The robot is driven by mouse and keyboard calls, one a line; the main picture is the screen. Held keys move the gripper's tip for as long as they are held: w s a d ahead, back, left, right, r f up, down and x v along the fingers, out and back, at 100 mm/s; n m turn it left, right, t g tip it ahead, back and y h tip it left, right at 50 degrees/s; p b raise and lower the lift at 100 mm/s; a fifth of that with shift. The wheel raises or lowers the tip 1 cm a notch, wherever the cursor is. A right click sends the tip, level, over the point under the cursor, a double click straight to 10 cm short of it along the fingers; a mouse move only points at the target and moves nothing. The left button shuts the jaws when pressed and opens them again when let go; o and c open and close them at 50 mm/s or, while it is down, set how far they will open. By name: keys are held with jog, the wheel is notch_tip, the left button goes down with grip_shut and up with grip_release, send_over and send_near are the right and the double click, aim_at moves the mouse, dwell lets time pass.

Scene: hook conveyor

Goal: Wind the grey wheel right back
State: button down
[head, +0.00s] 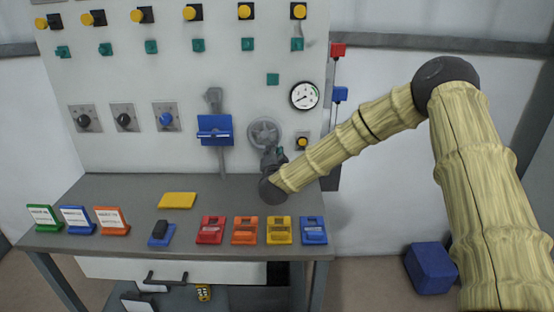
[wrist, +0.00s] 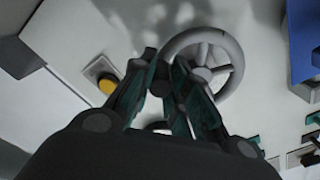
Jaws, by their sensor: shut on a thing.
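The grey wheel (head: 265,131) is mounted on the upright panel, left of the round dial. In the wrist view the spoked wheel (wrist: 233,55) shows at the upper middle, with its hub just right of my fingers. My gripper (head: 274,155) is at the wheel's lower edge in the head view. In the wrist view my gripper (wrist: 165,66) has its green and dark fingers closed around a dark knob (wrist: 160,84) at the wheel's rim. The fingers hide part of the knob and the rim.
A yellow button box (head: 302,142) is right of the wheel, below the dial (head: 304,95). A blue holder (head: 215,129) on a grey slide is left of it. Coloured blocks (head: 245,231) stand along the bench front. A blue box (head: 430,268) lies on the floor.

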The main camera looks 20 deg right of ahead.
aim_at(252, 143)
jog(key=shift+w+a+r+m+b, duration=0.25)
jog(key=shift+a+m+b, duration=1.05)
jog(key=shift+m+b, duration=1.9)
jog(key=shift+w+a+r+m+b, duration=0.1)
jog(key=shift+w+a+m+b, duration=0.4)
jog(key=shift+a+m+b, duration=1.7)
jog(key=shift+w+a+r+m+b, duration=0.1)
jog(key=shift+w+a+m+b, duration=0.25)
jog(key=shift+m+b, duration=3.75)
jog(key=shift+r, duration=0.1)
jog(key=c, duration=1.3)
grip_release()
jog(key=shift+c, duration=0.2)
jog(key=shift+s, duration=0.1)
jog(key=v, duration=1.2)
